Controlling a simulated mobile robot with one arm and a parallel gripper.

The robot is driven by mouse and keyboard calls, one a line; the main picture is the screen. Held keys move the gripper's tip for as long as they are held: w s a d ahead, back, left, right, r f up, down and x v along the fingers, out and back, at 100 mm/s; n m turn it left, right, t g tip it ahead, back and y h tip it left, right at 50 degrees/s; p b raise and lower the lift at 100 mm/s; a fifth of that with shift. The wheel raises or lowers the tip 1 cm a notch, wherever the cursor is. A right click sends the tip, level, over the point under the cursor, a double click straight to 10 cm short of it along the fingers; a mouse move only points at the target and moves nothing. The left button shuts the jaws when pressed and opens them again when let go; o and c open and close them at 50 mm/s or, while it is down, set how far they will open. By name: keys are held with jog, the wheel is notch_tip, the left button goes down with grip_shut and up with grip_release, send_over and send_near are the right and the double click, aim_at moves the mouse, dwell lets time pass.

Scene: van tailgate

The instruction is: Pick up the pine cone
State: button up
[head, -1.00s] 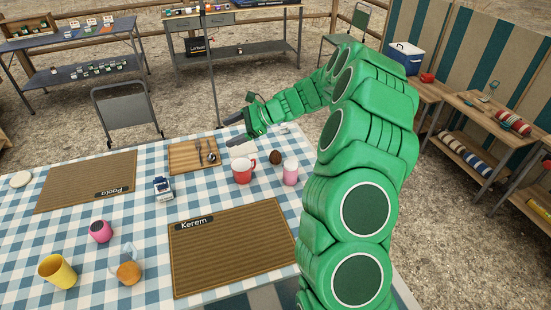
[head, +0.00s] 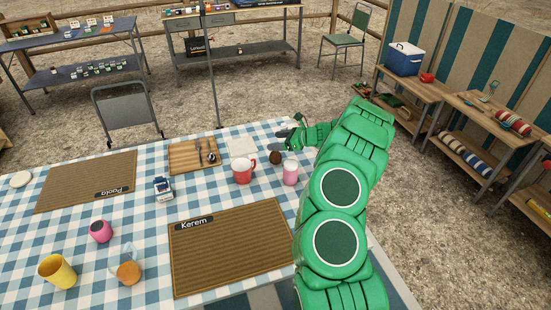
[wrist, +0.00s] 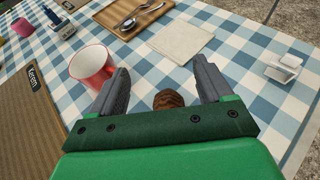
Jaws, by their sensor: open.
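The pine cone (head: 275,157) is a small brown lump on the checked tablecloth, between the red mug (head: 243,171) and a pink-and-white cup (head: 290,173). In the wrist view the pine cone (wrist: 168,99) shows between the two grey fingers, its near part hidden by my gripper's green body. My gripper (head: 284,139) is open, just behind the pine cone in the head view. It also shows in the wrist view (wrist: 163,82), with a gap on each side of the pine cone. I cannot tell its height above the cloth.
A red mug (wrist: 91,65) stands close left of the fingers in the wrist view. A pale napkin (wrist: 181,42) and a wooden board (wrist: 128,14) with cutlery lie beyond. A small white object (wrist: 284,68) sits at the right near the table edge.

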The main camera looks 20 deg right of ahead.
aim_at(272, 154)
jog(key=shift+f, duration=2.8)
jog(key=shift+w+a+f, duration=0.25)
jog(key=shift+a+f, duration=0.1)
jog(key=shift+f, duration=0.2)
jog(key=shift+w+a+f, duration=0.25)
jog(key=shift+a+f, duration=0.1)
jog(key=shift+f, duration=0.2)
jog(key=shift+w+a+f, duration=0.15)
jog(key=shift+w+a, duration=0.2)
jog(key=shift+w, duration=0.05)
jog(key=c, duration=1)
